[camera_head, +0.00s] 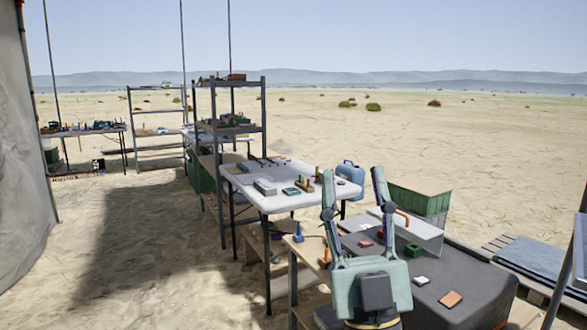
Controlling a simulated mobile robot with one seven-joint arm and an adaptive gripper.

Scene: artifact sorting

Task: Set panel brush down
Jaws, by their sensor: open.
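My gripper (352,178) is in the foreground, fingers pointing up and spread wide apart, with nothing seen between them. It appears in front of the dark-covered table (468,272) and the white-topped table (290,202). I cannot pick out the panel brush for certain among the small items. On the dark cover lie a green block (413,249), a white piece (421,280), an orange piece (450,299) and a red piece (365,243). My gripper and wrist hide part of this table.
A grey shelf rack (264,115) stands behind the white-topped table, with more tables and racks farther left. A green crate (420,202) and a pale box (425,235) stand at right. Pallets (535,262) lie far right. Open sand lies left of the tables.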

